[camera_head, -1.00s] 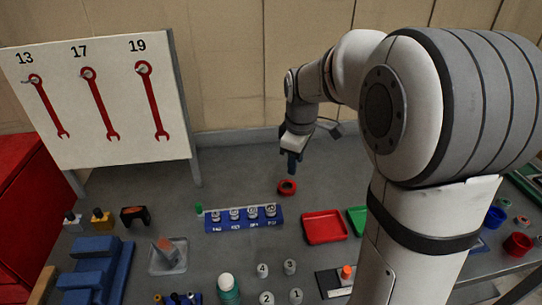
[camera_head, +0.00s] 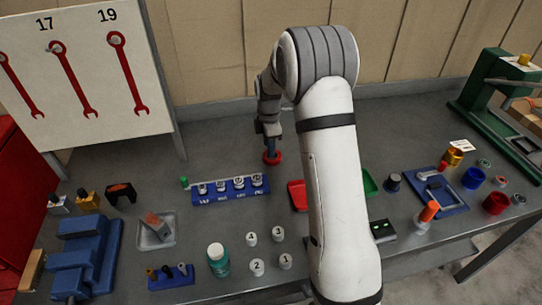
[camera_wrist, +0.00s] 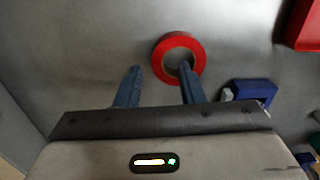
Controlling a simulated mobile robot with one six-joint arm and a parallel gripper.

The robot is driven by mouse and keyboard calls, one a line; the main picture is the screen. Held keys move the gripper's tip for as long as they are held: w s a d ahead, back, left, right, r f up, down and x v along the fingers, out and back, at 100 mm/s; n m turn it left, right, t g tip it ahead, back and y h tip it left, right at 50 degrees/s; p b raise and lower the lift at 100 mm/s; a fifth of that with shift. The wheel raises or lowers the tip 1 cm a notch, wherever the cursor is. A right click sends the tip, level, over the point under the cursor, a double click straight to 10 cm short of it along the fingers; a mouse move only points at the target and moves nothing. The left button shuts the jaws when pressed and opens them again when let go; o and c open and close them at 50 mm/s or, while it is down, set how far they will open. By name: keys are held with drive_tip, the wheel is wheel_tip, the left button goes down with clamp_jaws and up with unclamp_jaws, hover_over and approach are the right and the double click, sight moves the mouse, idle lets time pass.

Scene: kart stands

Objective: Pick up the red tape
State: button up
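The red tape (camera_head: 272,158) is a ring lying flat on the grey bench, behind the blue socket rack. It also shows in the wrist view (camera_wrist: 161,50). My gripper (camera_head: 270,149) is right at the tape, fingers pointing down. In the wrist view my gripper (camera_wrist: 160,69) is open, with two blue fingers apart. The right finger's tip overlaps the tape's hole, and the left finger is outside the ring on the left. The ring's left side lies between the finger lines. I cannot tell how deep the right tip reaches.
The blue rack (camera_head: 230,197) with several sockets stands just in front. A red tray (camera_head: 298,196) lies to the right front, partly behind my arm. A wrench board (camera_head: 90,70) stands at the left.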

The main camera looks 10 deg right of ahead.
wheel_tip(320, 180, down, 2)
clamp_jaws()
idle(0.5)
